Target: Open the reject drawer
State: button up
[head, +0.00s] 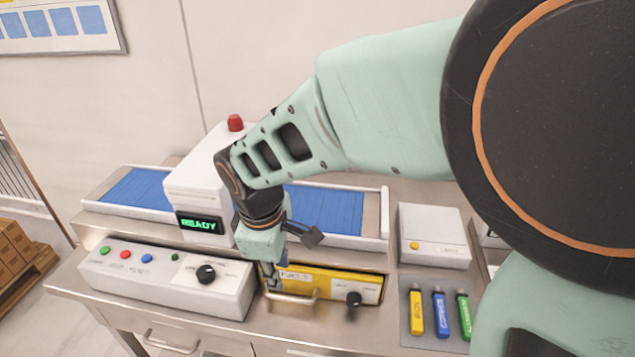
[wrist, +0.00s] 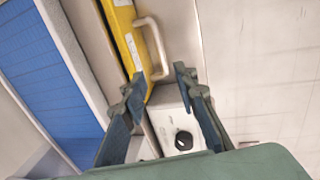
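The yellow drawer front (head: 328,284) with a pale label sits in the machine's front, and it looks shut. Its metal bar handle (head: 300,299) sticks out at the lower left. The handle (wrist: 157,45) and the yellow front (wrist: 126,35) also show in the wrist view. My gripper (head: 269,283) points down at the left end of the handle. In the wrist view my gripper (wrist: 158,82) is open, its fingers apart. One end of the handle shows between and just beyond the fingertips; I cannot tell whether they touch it.
A white control box (head: 165,281) with coloured buttons and a black knob stands close left of the drawer. A black knob (head: 353,299) is at the drawer's right. A blue conveyor (head: 330,208) lies behind. Coloured markers (head: 440,312) lie on a tray at right.

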aim_at(284, 297)
jog(key=f, duration=0.3)
jog(key=w+f, duration=0.1)
jog(key=f, duration=0.3)
jog(key=w+f, duration=0.1)
jog(key=f, duration=0.2)
jog(key=shift+f, duration=0.15)
jog(key=shift+c, duration=0.5)
grip_shut()
